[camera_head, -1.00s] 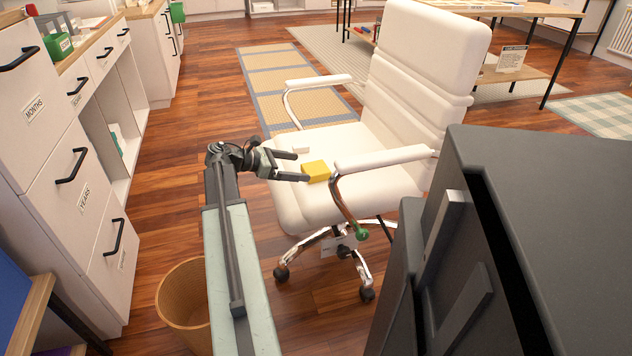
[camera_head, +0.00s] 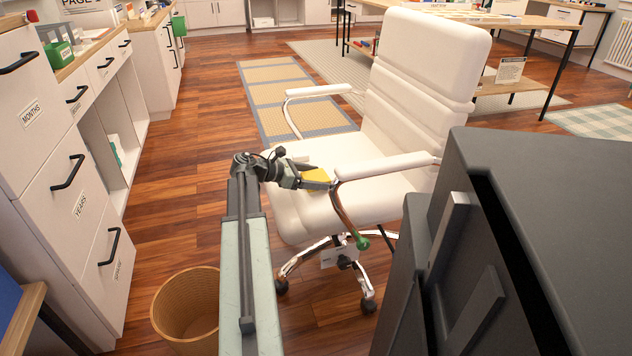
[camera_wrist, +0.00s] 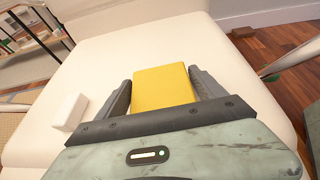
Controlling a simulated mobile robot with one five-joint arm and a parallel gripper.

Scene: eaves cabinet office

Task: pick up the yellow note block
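The yellow note block (camera_head: 316,174) lies on the white seat of the office chair, near its front and beside the right armrest. My gripper (camera_head: 317,184) is at the block, its fingers partly covering it in the head view. In the wrist view the block (camera_wrist: 163,87) sits between the two fingers of my gripper (camera_wrist: 160,88), one on each side, with only thin gaps showing. The fingers are apart, and no firm grip shows. The block's lower end is hidden behind the gripper body.
A small white block (camera_wrist: 70,112) lies on the seat left of my gripper. The chair's armrests (camera_head: 385,165) rise on both sides of the seat. White drawers (camera_head: 75,190) stand at left, a wicker bin (camera_head: 186,308) on the floor. Open floor lies beyond.

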